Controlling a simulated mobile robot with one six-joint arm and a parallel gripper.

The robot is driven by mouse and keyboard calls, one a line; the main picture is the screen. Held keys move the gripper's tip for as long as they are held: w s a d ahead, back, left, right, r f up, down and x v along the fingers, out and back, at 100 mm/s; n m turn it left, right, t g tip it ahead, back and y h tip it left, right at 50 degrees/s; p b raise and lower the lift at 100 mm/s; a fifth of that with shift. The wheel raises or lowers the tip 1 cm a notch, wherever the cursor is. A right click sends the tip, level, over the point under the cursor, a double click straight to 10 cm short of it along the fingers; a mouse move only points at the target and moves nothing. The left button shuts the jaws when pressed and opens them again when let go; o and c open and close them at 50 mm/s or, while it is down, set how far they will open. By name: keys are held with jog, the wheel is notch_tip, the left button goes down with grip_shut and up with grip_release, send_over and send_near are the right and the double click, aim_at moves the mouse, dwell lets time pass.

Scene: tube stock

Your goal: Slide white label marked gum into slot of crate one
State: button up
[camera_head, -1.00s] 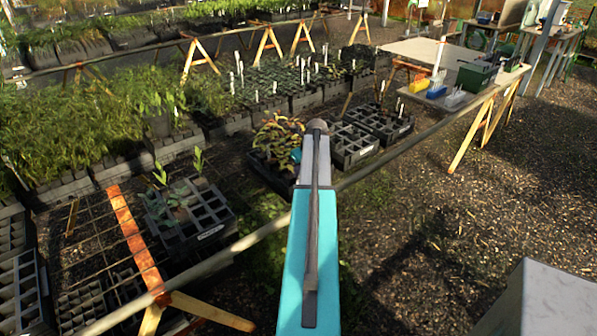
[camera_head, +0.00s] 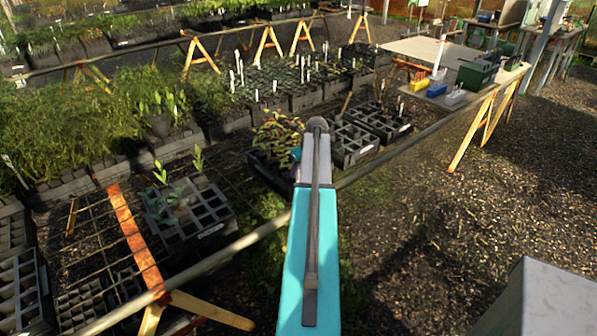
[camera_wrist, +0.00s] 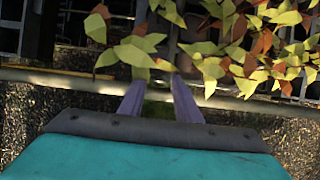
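My gripper (camera_wrist: 157,82) is open in the wrist view, with two purple-grey fingers apart and no label seen between them. In the head view my arm hides most of it. Yellow-green and rust leaves (camera_wrist: 238,50) are just beyond the fingers. Black cell crates carry white front plates: one at left (camera_head: 190,218), one right of my arm (camera_head: 352,146) and one behind that (camera_head: 382,122). The plates are too small to read, so I cannot tell which is crate one. Several white labels (camera_head: 240,70) stand upright in the far trays. I cannot make out one marked gum.
A rail (camera_head: 400,152) crosses in front of the crates. A wooden-legged table (camera_head: 430,52) at upper right bears a yellow box (camera_head: 419,84), a blue box (camera_head: 437,90), a white box (camera_head: 455,97) and a green crate (camera_head: 477,75). Gravel at right is open.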

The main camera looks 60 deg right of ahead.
jog(key=b+v, duration=0.3)
jog(key=v, duration=1)
jog(key=shift+s, duration=0.1)
dwell(1.0)
